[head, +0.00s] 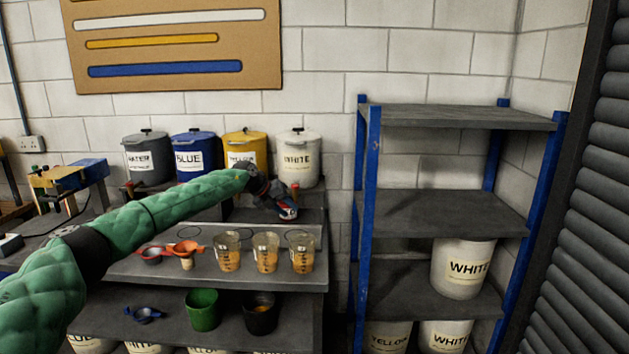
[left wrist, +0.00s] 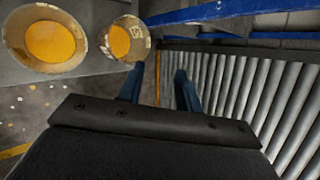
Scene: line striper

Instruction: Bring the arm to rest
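My left arm (head: 150,215), in a green quilted sleeve, reaches in from the lower left across the bench. Its gripper (head: 288,207) is over the back of the bench, in front of the white pot and above the row of cups. In the left wrist view the two blue fingers of the left gripper (left wrist: 158,90) stand apart with nothing between them. Two cups with orange contents, a left one (left wrist: 45,40) and a right one (left wrist: 122,40), show beside the fingers there, apart from them. My right gripper is in neither view.
Three clear cups (head: 265,254) stand on the bench (head: 200,280), with red and orange strainers (head: 185,248) to their left. Lidded pots (head: 297,160) line the back. A blue-posted shelf rack (head: 440,205) stands close on the right, beside a ribbed shutter (head: 580,220).

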